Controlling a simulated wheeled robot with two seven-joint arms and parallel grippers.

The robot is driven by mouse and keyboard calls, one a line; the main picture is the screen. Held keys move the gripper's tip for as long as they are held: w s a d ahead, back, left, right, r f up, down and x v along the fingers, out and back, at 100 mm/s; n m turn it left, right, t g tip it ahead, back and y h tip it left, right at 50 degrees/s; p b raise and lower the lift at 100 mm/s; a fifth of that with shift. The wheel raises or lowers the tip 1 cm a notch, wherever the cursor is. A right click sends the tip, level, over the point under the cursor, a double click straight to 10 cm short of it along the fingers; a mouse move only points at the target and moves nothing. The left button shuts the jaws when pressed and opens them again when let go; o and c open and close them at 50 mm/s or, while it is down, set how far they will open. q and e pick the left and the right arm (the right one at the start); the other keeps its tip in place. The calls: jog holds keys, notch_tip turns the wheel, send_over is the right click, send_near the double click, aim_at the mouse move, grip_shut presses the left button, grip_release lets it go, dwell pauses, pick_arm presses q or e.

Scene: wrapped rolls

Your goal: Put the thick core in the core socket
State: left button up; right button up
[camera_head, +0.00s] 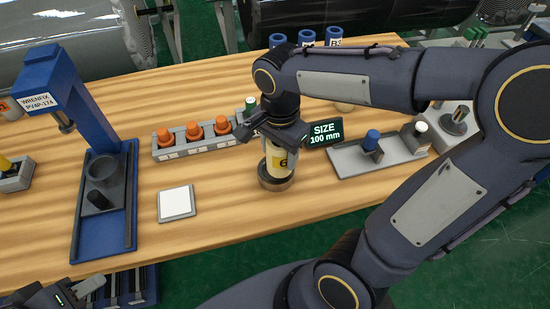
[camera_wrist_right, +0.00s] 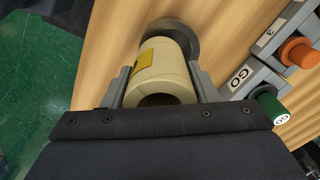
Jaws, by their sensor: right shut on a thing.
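My right gripper (camera_head: 278,128) is shut on a cream hollow core (camera_head: 276,158) with a yellow label. In the right wrist view the gripper's fingers (camera_wrist_right: 162,85) lie on both sides of the core (camera_wrist_right: 170,72), its open end facing the camera. The core stands about upright over a round dark base (camera_head: 277,183), perhaps the core socket, which also shows as a grey disc in the right wrist view (camera_wrist_right: 182,36). I cannot tell whether the core is seated in it. My left gripper (camera_head: 88,288) is partly in view at the bottom left; its opening is unclear.
A button panel (camera_head: 190,152) with orange buttons and a green one (camera_wrist_right: 268,108) stands beside the core. A size display (camera_head: 325,133) reads 100 mm. A blue press (camera_head: 75,218) holds a grey cup. A white square pad (camera_head: 177,203) lies left; a grey tray (camera_head: 352,165) stands right.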

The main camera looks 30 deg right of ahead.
aim_at(275, 161)
jog(key=shift+w+a+f, duration=0.1)
jog(key=shift+w+f, duration=0.4)
jog(key=shift+f, duration=0.05)
jog(key=shift+w+f, duration=0.15)
jog(key=shift+f, duration=1.55)
jog(key=shift+f, duration=0.1)
jog(key=shift+f+b, duration=0.15)
jog(key=shift+b, duration=0.2)
jog(key=o, duration=1)
jog(key=shift+o, duration=0.2)
